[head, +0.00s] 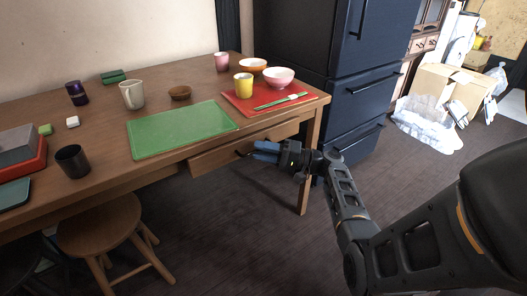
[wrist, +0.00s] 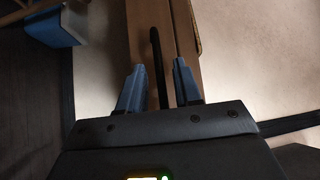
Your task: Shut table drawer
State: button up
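The wooden table (head: 180,162) has a drawer (head: 215,158) under its front edge, near the right end. The drawer front looks a little proud of the table, but how far out it stands is hard to tell. The dark bar handle (head: 241,153) is on the drawer front. My gripper (head: 262,151) is at the handle, with its blue fingers pointing toward the drawer. In the wrist view the handle (wrist: 159,65) runs between the two open fingers of my gripper (wrist: 160,85), with gaps on both sides. Contact with the drawer front cannot be told.
A green mat (head: 180,130) and a red tray (head: 245,104) with bowls lie on the tabletop above the drawer. A wooden stool (head: 100,225) stands at the left, under the table edge. A dark blue fridge (head: 350,100) stands behind the right end. Floor before the drawer is clear.

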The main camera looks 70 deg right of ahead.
aim_at(253, 144)
grip_shut()
dwell(0.3)
jog(key=w+d+b, duration=0.1)
jog(key=w+b, duration=0.1)
jog(key=shift+w+d+f+b, duration=0.2)
jog(key=shift+w+d+b, duration=0.1)
jog(key=shift+w+d, duration=0.1)
jog(key=shift+w+r, duration=0.1)
jog(key=shift+r, duration=0.15)
jog(key=shift+o, duration=0.5)
grip_release()
jog(key=shift+d, duration=0.1)
jog(key=v, duration=0.7)
jog(key=shift+s, duration=0.35)
